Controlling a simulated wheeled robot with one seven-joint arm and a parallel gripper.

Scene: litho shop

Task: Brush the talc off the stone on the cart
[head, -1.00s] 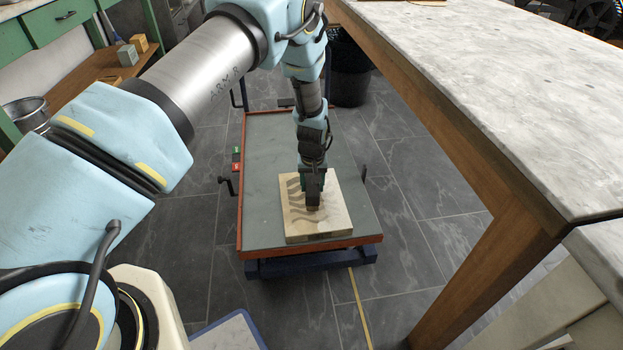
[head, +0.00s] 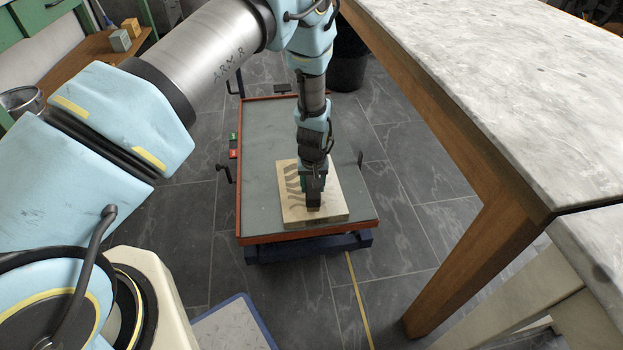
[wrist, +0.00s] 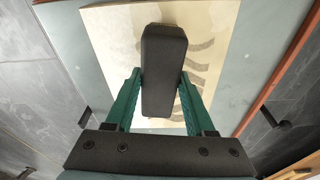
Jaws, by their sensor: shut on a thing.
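The stone (head: 334,186) is a pale cream slab lying flat on the cart (head: 262,185), near its front end. Dark grey wavy marks show on the stone's left part in the head view. In the wrist view the stone (wrist: 112,35) shows the wavy marks (wrist: 205,52) to the right of the held tool. My gripper (head: 313,190) points down over the stone's near half. Its green fingers (wrist: 158,100) are shut on a dark, rounded block, the brush (wrist: 163,70). Whether the brush touches the stone, I cannot tell. Talc is hard to tell from the stone's pale face.
The cart has an orange rim and side handles. A large stone-topped table (head: 490,90) stands close on the right, with a wooden leg (head: 480,260). A black bin (head: 349,60) is behind the cart. A wooden shelf (head: 95,75) is at left. Tiled floor lies around.

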